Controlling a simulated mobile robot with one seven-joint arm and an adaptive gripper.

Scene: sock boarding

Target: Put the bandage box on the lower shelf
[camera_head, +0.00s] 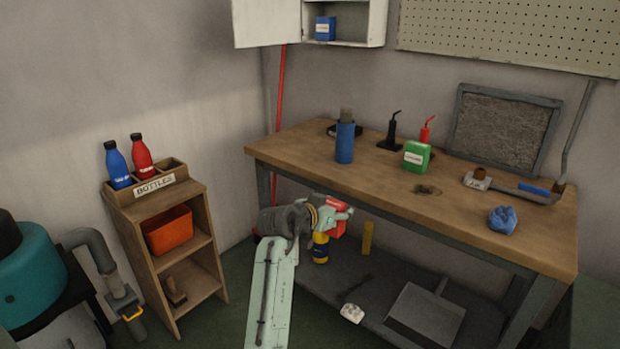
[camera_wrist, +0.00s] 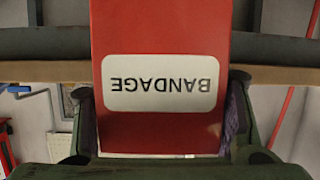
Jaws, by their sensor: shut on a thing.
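The bandage box (camera_head: 338,229) is red and held in my gripper (camera_head: 335,212), in front of the workbench's front edge. In the wrist view the box (camera_wrist: 160,40) fills the middle, its white BANDAGE label upside down, with a gripper finger on each side. In the head view my gripper hides part of the box. The workbench's dark lower shelf (camera_head: 385,325) lies under the tabletop, below and right of my gripper. A small wooden rack also has a lower shelf (camera_head: 197,289), at the left.
The workbench top (camera_head: 300,148) carries a blue bottle (camera_head: 345,143), a green canister (camera_head: 416,156) and a blue rag (camera_head: 502,220). A yellow cylinder (camera_head: 368,238), a dustpan (camera_head: 427,312) and a white item (camera_head: 352,313) occupy the under-bench shelf. An orange bin (camera_head: 168,231) sits in the rack.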

